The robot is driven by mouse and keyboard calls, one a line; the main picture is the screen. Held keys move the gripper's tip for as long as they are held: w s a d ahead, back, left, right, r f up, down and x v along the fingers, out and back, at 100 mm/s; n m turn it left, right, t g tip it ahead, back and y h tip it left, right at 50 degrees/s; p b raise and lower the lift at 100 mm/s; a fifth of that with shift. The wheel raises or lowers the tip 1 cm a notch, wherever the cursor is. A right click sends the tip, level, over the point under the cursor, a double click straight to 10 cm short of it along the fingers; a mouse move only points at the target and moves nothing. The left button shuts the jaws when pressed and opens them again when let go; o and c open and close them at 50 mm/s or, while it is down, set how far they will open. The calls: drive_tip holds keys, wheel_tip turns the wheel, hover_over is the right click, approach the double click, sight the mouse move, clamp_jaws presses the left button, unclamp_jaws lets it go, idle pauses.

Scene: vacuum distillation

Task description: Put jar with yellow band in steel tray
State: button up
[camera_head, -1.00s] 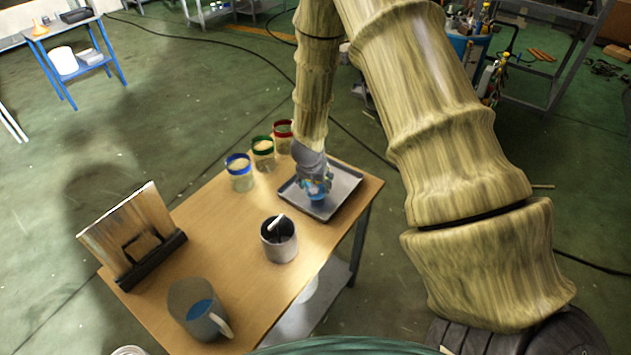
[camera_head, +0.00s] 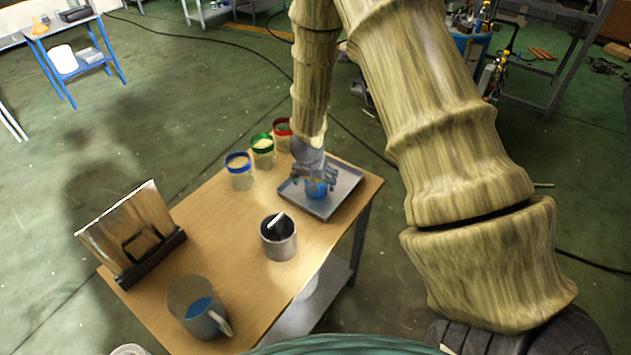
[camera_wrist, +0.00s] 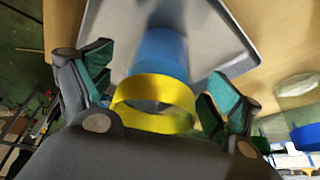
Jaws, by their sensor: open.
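The jar with the yellow band (camera_wrist: 155,85) stands on the steel tray and shows blue below its yellow rim in the wrist view. In the head view the jar (camera_head: 316,190) is a blue shape partly hidden under my gripper. The steel tray (camera_head: 342,193) lies on the wooden table's far right part; its surface also shows in the wrist view (camera_wrist: 215,40). My gripper (camera_wrist: 152,95) is open, with one finger on each side of the jar. In the head view my gripper (camera_head: 315,178) is just above the tray. I cannot tell whether either finger touches the jar.
Jars with blue (camera_head: 239,172), green (camera_head: 263,152) and red (camera_head: 283,133) bands stand left of the tray. A grey cup with a white stick (camera_head: 279,240), a jug with blue liquid (camera_head: 198,308) and a propped board (camera_head: 130,230) are nearer. The table's middle (camera_head: 220,225) is clear.

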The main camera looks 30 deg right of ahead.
drive_tip(key=v, duration=1)
drive_tip(key=shift+r+b, duration=0.35)
drive_tip(key=shift+s+a, duration=0.1)
drive_tip(key=shift+s, duration=0.05)
